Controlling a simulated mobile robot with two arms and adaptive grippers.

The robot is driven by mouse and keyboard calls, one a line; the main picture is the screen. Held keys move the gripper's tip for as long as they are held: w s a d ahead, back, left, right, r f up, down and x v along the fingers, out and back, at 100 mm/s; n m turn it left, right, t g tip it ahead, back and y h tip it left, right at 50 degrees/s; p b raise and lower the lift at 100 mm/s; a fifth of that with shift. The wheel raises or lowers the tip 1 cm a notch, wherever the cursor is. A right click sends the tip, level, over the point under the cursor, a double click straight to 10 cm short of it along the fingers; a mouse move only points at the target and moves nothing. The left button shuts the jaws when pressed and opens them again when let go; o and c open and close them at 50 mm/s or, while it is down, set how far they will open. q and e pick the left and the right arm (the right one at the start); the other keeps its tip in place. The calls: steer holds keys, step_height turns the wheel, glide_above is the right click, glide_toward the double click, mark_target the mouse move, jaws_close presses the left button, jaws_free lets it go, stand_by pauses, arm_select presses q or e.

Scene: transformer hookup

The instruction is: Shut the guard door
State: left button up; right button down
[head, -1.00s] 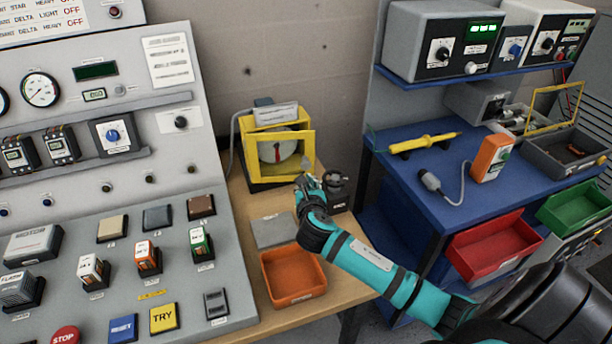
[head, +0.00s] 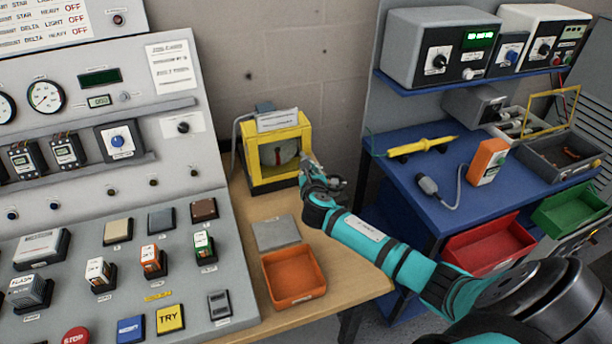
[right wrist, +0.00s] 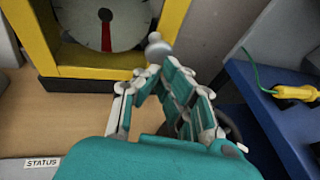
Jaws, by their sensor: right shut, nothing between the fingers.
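The yellow guard box (head: 252,184) stands at the back of the wooden table, with a grey dial with a red mark behind its front opening. Its yellow-framed guard door (head: 308,142) lies against or very close to the box front; I cannot tell whether it is fully flush. My right gripper (head: 308,168) is at the right front edge of the box. In the right wrist view my right gripper (right wrist: 148,80) is shut and empty, its fingertips just below a grey knob (right wrist: 157,47) by the door's right side. Contact is unclear. My left gripper is not in view.
An orange tray (head: 294,292) and a grey plate (head: 274,234) lie in front of the box. A sloped control panel (head: 180,262) stands left. A blue bench (head: 400,172) stands right, with a yellow probe (head: 425,145) and a red bin (head: 488,245).

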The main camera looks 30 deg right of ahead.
steer(key=shift+w+d, duration=0.2)
steer(key=shift+w, duration=0.05)
steer(key=v, duration=1.2)
steer(key=shift+a+f, duration=0.1)
